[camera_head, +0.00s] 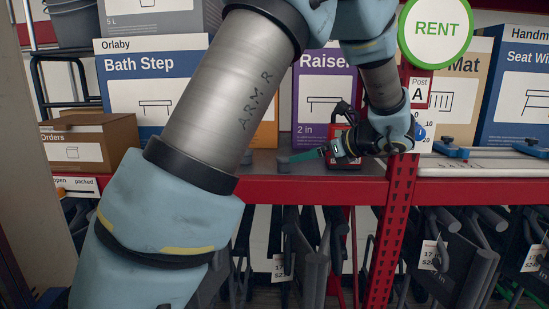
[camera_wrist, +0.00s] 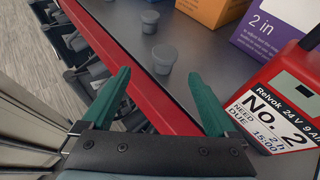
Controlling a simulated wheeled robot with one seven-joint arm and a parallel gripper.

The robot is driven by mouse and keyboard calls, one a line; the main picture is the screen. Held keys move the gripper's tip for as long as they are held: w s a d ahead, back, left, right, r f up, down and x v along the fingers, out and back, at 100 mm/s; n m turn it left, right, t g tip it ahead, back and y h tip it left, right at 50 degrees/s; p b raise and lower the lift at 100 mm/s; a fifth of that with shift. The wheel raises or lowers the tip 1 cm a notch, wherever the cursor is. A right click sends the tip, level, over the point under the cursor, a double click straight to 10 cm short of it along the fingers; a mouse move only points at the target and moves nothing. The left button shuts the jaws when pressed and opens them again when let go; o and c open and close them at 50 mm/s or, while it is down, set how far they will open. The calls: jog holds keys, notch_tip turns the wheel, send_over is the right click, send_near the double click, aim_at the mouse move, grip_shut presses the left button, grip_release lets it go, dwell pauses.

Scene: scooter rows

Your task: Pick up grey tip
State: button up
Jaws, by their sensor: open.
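One grey tip (camera_wrist: 164,60), a small tapered cup shape, stands on the grey shelf just beyond my fingertips in the wrist view. In that view it lies between the lines of the two green fingers, apart from both. A second, similar grey tip (camera_wrist: 150,21) stands farther along the shelf. The nearer tip (camera_head: 283,163) also shows in the head view, at the end of my gripper (camera_head: 297,158). My gripper (camera_wrist: 159,76) is open and empty, low over the shelf's front part.
A red tool battery (camera_wrist: 288,90) labelled No. 2 stands close to the right finger. An orange box (camera_wrist: 213,10) and a purple Raiser box (camera_wrist: 272,25) stand behind. The shelf's red front edge (camera_wrist: 130,58) runs along the left. A cardboard box (camera_head: 90,140) sits far left.

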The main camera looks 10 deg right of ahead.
aim_at(286, 157)
jog(key=shift+w+d+r+t, duration=0.2)
jog(key=shift+w+d+t, duration=0.05)
jog(key=shift+w+t, duration=0.1)
jog(key=p+x, duration=0.2)
jog(key=x, duration=0.4)
jog(key=shift+a, duration=0.15)
jog(key=p+x, duration=0.1)
jog(key=x, duration=0.2)
jog(key=shift+w+a+f+p, duration=0.15)
jog(key=shift+f+p, duration=0.1)
jog(key=shift+p, duration=0.1)
jog(key=shift+w+a+f, duration=0.1)
jog(key=shift+w+f, duration=0.1)
jog(key=c, duration=1.4)
